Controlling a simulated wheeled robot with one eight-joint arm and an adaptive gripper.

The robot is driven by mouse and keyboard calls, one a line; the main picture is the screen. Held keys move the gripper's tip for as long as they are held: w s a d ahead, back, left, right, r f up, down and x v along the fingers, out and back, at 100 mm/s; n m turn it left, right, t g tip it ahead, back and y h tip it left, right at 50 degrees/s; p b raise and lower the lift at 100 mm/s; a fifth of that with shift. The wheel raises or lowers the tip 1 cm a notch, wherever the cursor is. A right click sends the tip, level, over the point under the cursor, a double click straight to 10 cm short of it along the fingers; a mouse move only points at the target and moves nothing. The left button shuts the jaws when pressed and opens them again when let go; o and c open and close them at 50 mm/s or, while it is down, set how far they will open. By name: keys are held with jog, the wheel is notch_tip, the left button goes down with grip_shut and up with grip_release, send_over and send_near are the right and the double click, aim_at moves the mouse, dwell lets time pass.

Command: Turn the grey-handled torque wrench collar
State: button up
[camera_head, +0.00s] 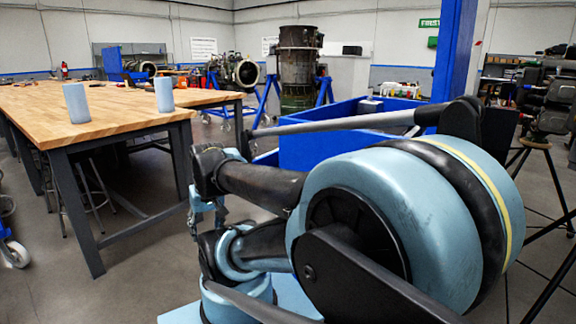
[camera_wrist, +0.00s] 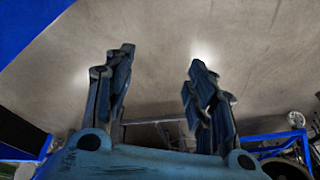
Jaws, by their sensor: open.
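I cannot make out the grey-handled torque wrench or its collar in either view. Small tools (camera_head: 125,78) lie toward the far part of the wooden workbench (camera_head: 105,115), too small to tell apart. My gripper (camera_wrist: 158,70) is open in the wrist view, its two dark blue fingers apart with nothing between them. Behind the fingers is a plain grey surface with bright spots. In the head view my gripper (camera_head: 207,212) hangs below the end of my arm, partly hidden, right of the bench's near corner and apart from it.
A blue bin (camera_head: 318,148) and a blue post (camera_head: 455,50) stand behind my arm. Turbine parts (camera_head: 298,65) are on blue stands at the back. A stool (camera_head: 85,185) stands under the bench. Floor shows left of my arm.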

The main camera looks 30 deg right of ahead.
jog(key=w+a+r+m+t+y, duration=0.2)
jog(key=w+r+m+t, duration=0.2)
jog(key=w+r, duration=0.5)
jog(key=w+a+r+m+t+y, duration=0.1)
jog(key=w+r+m+t, duration=0.3)
jog(key=w, duration=1)
jog(key=w+d+r+m+t+h, duration=0.5)
jog(key=w+d+r+m+t, duration=0.1)
jog(key=w+d+r+m, duration=0.5)
jog(key=w+d+f+m+g+h, duration=0.2)
jog(key=d+m+h, duration=0.3)
jog(key=d+m, duration=0.35)
jog(key=w+d+f+m+g+h, duration=0.1)
jog(key=w+d+f+m+h, duration=0.1)
jog(key=d+m+h, duration=0.5)
jog(key=s+d+f+m+g, duration=0.3)
jog(key=d+f+m+g, duration=0.2)
jog(key=d+f+m, duration=0.25)
jog(key=s+d+f+m+g, duration=0.2)
jog(key=d+f+m+g, duration=0.35)
jog(key=f, duration=0.35)
jog(key=shift+m+t+y, duration=0.3)
jog(key=shift+m+t, duration=0.05)
jog(key=x, duration=1.7)
jog(key=shift+s+d, duration=0.15)
jog(key=shift+d, duration=0.05)
